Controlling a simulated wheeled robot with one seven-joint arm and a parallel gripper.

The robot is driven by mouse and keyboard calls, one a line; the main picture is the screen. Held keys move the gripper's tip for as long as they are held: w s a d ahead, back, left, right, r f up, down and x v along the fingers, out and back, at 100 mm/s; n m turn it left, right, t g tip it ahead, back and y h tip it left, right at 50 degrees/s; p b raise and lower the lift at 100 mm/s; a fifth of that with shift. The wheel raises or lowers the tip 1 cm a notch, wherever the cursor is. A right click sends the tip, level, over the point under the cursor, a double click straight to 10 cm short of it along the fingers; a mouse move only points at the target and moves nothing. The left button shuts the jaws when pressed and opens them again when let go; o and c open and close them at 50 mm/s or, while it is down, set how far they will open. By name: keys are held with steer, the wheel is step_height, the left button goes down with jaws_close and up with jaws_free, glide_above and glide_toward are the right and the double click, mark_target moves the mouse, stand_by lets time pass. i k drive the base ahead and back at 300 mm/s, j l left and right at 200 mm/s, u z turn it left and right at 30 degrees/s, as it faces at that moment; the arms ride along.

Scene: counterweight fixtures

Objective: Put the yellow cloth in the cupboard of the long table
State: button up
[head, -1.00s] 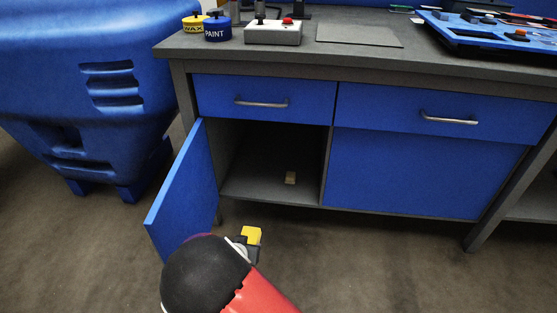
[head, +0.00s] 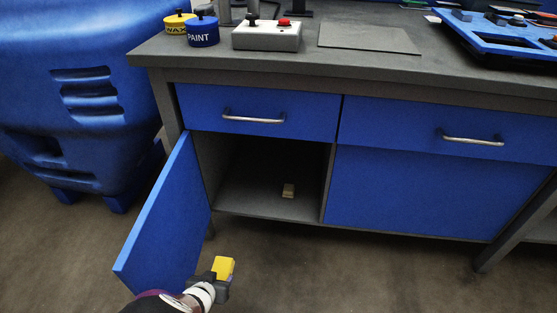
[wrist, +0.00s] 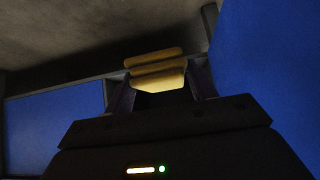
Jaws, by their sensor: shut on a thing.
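The yellow cloth (head: 223,268) is a folded block held in my gripper (head: 219,278), low in front of the long table (head: 400,70). In the wrist view the cloth (wrist: 156,72) sits between the two fingers of my gripper (wrist: 160,84), which are shut on it. The cupboard (head: 232,203) is the open compartment at the lower left of the table. Its blue door (head: 160,225) stands swung open to the left. My gripper is outside the cupboard, just right of the door's lower part.
Two blue drawers with handles sit above, and a blue panel (head: 420,185) closes the right side. A large blue container (head: 70,90) stands left. The tabletop holds tins, a button box (head: 267,36) and a tool tray.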

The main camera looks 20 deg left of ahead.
mark_target(255, 190)
steer(key=i+j, duration=0.2)
steer(key=i, duration=0.3)
steer(key=i+j, duration=0.2)
steer(key=i, duration=0.25)
steer(key=i+j, duration=0.25)
steer(key=i, duration=0.25)
